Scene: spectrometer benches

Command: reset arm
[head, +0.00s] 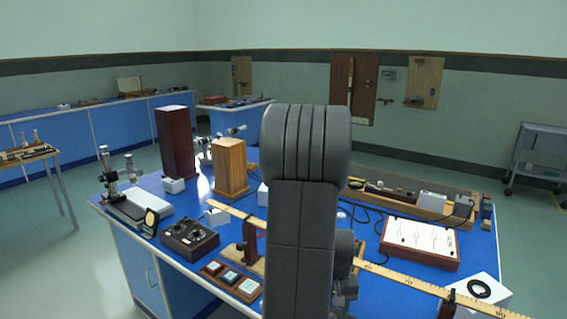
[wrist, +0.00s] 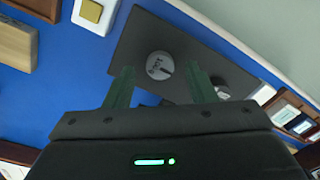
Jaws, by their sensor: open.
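My gripper (wrist: 160,70) shows in the wrist view with its two dark green fingers apart and nothing between them. Beyond the fingertips is a dark flat plate (wrist: 140,45) on the blue bench top, bearing a round silver disc (wrist: 158,65) with a mark on it. A smaller round piece (wrist: 222,88) is by the right finger. I cannot tell how far the fingers are above the plate.
The bench bears a dark wooden block (head: 175,143), a lighter wooden box (head: 229,168), a long yellow scale (head: 420,284), a white-topped panel (head: 420,240) and a dark control box (head: 189,240). A grey trolley (head: 540,155) stands at right.

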